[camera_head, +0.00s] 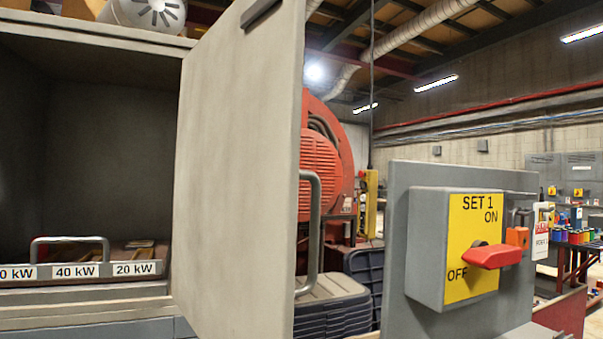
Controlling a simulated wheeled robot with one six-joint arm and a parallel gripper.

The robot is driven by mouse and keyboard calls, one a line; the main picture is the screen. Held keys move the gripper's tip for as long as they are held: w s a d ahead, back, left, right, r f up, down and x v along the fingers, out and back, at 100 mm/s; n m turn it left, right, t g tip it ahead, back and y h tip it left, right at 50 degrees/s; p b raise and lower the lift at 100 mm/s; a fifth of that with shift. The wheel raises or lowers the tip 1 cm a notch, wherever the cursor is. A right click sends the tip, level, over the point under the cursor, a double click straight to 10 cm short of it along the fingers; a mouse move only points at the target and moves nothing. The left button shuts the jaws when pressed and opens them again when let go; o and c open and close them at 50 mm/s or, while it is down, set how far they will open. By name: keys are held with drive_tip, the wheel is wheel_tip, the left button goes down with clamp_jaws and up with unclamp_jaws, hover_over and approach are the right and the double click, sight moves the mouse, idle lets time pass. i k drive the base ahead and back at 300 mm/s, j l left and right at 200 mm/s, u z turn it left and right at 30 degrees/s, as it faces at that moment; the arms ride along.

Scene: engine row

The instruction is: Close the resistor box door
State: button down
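The resistor box (90,45) is the grey cabinet at the left, with its front open to view. Its door (235,170) is a flat grey panel that stands swung open, out from the cabinet's right side. A bar handle (310,230) shows on the door's right side, and a dark strip (262,10) lies near its top edge. Inside the box is a tray (85,284) with a metal handle and labels reading 40 kW and 20 kW. My gripper is not in view, so whether it is open or shut does not show.
A switch box (455,245) marked SET 1 with a red lever (495,256) stands on a grey panel right of the door. Behind are a large red machine (325,160) and stacked dark crates (335,305). A bench with coloured items (575,240) is far right.

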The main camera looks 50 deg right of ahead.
sight(237, 173)
drive_tip(key=k+l, duration=0.15)
drive_tip(key=l, duration=0.2)
drive_tip(key=k+l, duration=0.15)
drive_tip(key=l, duration=0.25)
drive_tip(key=k+l, duration=0.2)
drive_tip(key=l, duration=0.15)
drive_tip(key=k+l, duration=0.15)
drive_tip(key=l, duration=0.2)
